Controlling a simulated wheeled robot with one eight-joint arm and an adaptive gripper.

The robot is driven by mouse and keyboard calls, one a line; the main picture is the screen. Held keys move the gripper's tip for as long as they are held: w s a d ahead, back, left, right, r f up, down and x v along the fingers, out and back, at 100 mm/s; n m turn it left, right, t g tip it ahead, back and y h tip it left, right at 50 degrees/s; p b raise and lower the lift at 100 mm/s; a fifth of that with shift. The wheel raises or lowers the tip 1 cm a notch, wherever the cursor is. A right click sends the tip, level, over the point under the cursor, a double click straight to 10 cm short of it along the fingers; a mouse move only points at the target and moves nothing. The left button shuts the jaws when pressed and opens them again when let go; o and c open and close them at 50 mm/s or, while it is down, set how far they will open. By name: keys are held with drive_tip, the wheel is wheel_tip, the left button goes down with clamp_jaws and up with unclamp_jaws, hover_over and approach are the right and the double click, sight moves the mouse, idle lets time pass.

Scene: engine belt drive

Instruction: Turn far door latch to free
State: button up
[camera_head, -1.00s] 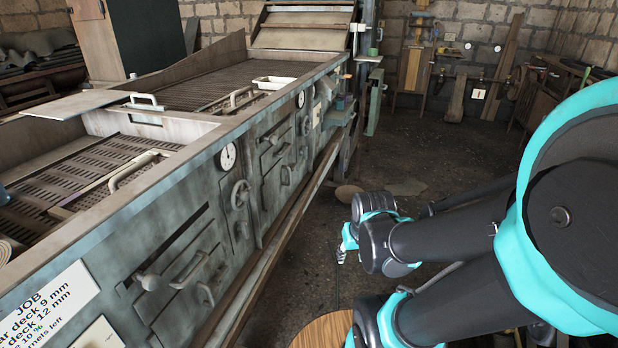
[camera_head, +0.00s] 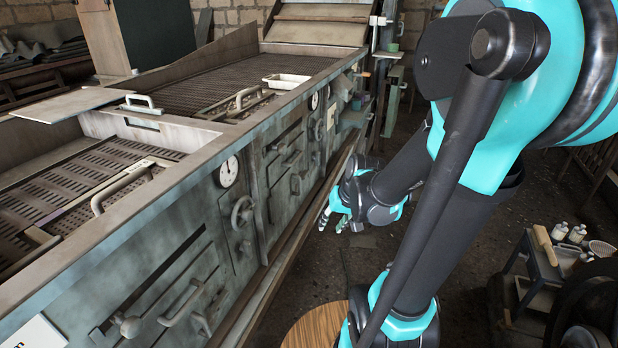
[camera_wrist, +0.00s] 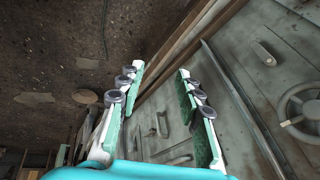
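The far door (camera_head: 283,168) is a grey-green panel on the long side of the machine. It carries a bar-like fitting (camera_head: 279,146), a handle (camera_head: 293,159) and a small lower fitting (camera_head: 296,184); which is the latch, and its exact angle, is too small to tell. My gripper (camera_head: 333,222) hangs beside the machine in the head view, to the right of and below this door, apart from it. In the wrist view my gripper (camera_wrist: 160,72) has its two fingers spread, with nothing held. Small metal fittings (camera_wrist: 157,128) show beyond the fingers.
A handwheel (camera_head: 242,212) and a round gauge (camera_head: 228,171) stand out between the doors. The near door has a knobbed bar (camera_head: 128,325) and a handle (camera_head: 180,303). A ledge runs along the machine's foot. A small bench (camera_head: 545,262) with bottles stands right.

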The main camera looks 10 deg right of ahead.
drive_tip(key=w+d+f+m+t+y, duration=0.2)
drive_tip(key=w+y, duration=0.5)
drive_tip(key=w, duration=1.8)
drive_tip(key=m+t+y, duration=0.3)
drive_tip(key=y, duration=0.3)
approach(307, 175)
drive_tip(key=x, duration=0.8)
drive_tip(key=shift+a, duration=0.4)
clamp_jaws()
